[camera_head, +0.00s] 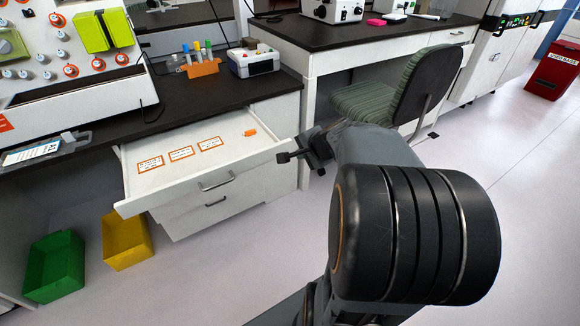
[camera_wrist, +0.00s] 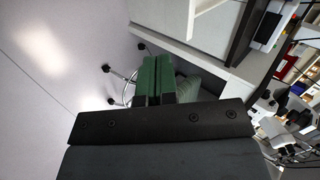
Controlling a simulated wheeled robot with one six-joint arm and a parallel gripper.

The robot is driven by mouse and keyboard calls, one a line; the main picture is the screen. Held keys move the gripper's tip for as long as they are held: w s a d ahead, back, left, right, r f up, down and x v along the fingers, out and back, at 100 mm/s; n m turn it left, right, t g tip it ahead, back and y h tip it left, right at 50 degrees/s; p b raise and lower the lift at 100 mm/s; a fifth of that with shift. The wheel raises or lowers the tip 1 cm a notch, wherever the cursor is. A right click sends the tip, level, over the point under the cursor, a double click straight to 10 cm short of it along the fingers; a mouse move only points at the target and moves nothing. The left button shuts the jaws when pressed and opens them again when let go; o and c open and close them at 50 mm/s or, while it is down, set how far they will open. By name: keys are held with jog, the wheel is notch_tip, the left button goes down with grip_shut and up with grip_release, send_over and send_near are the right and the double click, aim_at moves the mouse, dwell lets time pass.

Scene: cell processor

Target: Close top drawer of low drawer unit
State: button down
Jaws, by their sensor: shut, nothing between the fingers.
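The low drawer unit (camera_head: 258,212) is white and stands under the dark bench at the left in the head view. Its top drawer (camera_head: 190,190) is pulled well out, with a metal handle (camera_head: 216,182) on its front. Inside lie three orange-bordered cards (camera_head: 181,153) and a small orange item (camera_head: 250,132). The lower drawer front (camera_head: 215,203) shows beneath it. My gripper (camera_head: 283,158) is shut and empty, close to the right end of the drawer front; whether it touches is unclear. Its closed fingers (camera_wrist: 157,65) also show in the wrist view.
A green-striped chair (camera_head: 375,100) stands behind my arm, to the right of the drawer unit. Yellow (camera_head: 126,240) and green bins (camera_head: 54,266) sit on the floor at left. An orange tube rack (camera_head: 201,67) stands on the bench.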

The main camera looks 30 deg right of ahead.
notch_tip(320, 180, down, 3)
jog(key=d+m+b, duration=0.1)
jog(key=d+m, duration=0.1)
jog(key=d, duration=0.1)
jog(key=b, duration=0.3)
send_near(289, 150)
jog(key=shift+h, duration=0.3)
jog(key=w+f, duration=0.1)
jog(key=w+a+f, duration=0.1)
jog(key=f, duration=0.1)
jog(key=w+f, duration=0.1)
jog(key=shift+w+a+f, duration=0.25)
jog(key=shift+a+f, duration=0.15)
jog(key=shift+w, duration=0.5)
jog(key=shift+d, duration=0.1)
jog(key=shift+w+p, duration=0.1)
jog(key=shift+p, duration=0.2)
